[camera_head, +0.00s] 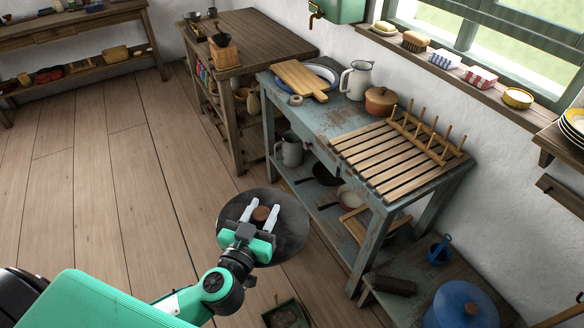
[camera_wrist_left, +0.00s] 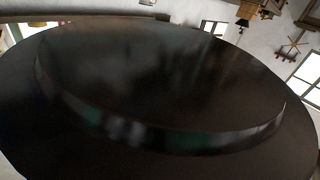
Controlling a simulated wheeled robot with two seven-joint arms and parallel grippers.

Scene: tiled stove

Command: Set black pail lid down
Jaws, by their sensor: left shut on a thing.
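The black pail lid (camera_head: 290,222) is a round dark disc with a brown knob (camera_head: 261,214) at its middle. My left gripper (camera_head: 262,213) is shut on the knob, with one white finger on each side of it. The lid hangs in front of the blue-grey washstand table and looks to be in the air over the floor. In the left wrist view the lid (camera_wrist_left: 160,75) fills most of the picture, and the fingers are hidden there. My right gripper is in neither view. No open black pail is clearly seen.
The blue-grey table (camera_head: 345,115) carries a slatted rack (camera_head: 390,160), a cutting board (camera_head: 300,78), a white jug (camera_head: 355,80) and a brown pot (camera_head: 380,100). A low shelf at the lower right holds a blue lidded pot (camera_head: 462,303) and a dark brick-like block (camera_head: 394,284). The floor at left is clear.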

